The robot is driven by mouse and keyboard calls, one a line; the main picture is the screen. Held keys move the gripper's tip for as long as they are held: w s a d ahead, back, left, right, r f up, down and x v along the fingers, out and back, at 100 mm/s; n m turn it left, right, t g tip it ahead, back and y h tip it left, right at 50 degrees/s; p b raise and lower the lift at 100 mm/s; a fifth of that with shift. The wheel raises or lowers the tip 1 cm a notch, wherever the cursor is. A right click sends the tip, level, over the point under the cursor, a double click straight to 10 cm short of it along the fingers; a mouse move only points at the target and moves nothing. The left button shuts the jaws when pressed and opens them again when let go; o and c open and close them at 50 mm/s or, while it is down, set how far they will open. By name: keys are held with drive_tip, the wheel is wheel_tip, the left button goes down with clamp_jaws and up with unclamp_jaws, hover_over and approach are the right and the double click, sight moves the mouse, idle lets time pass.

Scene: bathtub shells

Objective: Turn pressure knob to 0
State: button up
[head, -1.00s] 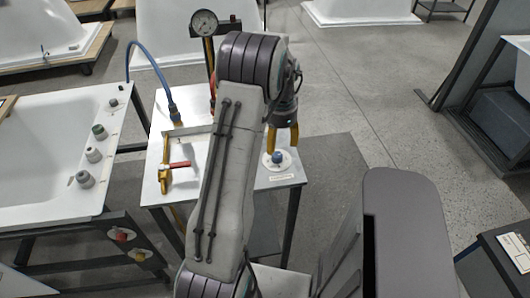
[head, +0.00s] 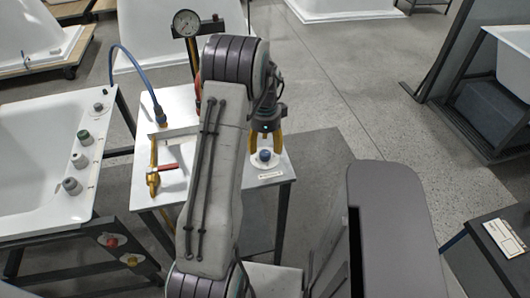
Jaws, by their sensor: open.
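A small blue knob (head: 264,155) sits on a round white dial plate (head: 256,163) at the right end of the white bench (head: 145,185). A small label (head: 270,176) lies in front of it, too small to read. My gripper (head: 265,150) is open, pointing down, with one yellow finger on each side of the knob as seen from here. I cannot tell whether the fingers touch it or how high they are. The knob's top is in view; its pointer and scale cannot be read. A round pressure gauge (head: 186,23) stands behind the bench; its reading is too small to tell.
A red-handled brass valve (head: 158,172) and a blue hose (head: 131,63) are on the bench's left side. A white bathtub (head: 40,150) with several knobs on its rim stands at left. Open floor (head: 350,90) lies to the right of the bench.

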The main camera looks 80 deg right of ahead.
sight(265, 153)
drive_tip(key=shift+f, duration=2.25)
clamp_jaws()
drive_tip(key=n+b, duration=0.2)
drive_tip(key=n, duration=0.1)
drive_tip(key=shift+f+n, duration=0.1)
drive_tip(key=shift+n, duration=0.3)
drive_tip(key=n+b, duration=0.2)
drive_tip(key=n, duration=0.3)
drive_tip(key=shift+n, duration=0.3)
drive_tip(key=n+b, duration=0.1)
drive_tip(key=n, duration=0.3)
drive_tip(key=shift+a, duration=0.1)
drive_tip(key=shift+n+b, duration=0.5)
drive_tip(key=shift+n, duration=1.7)
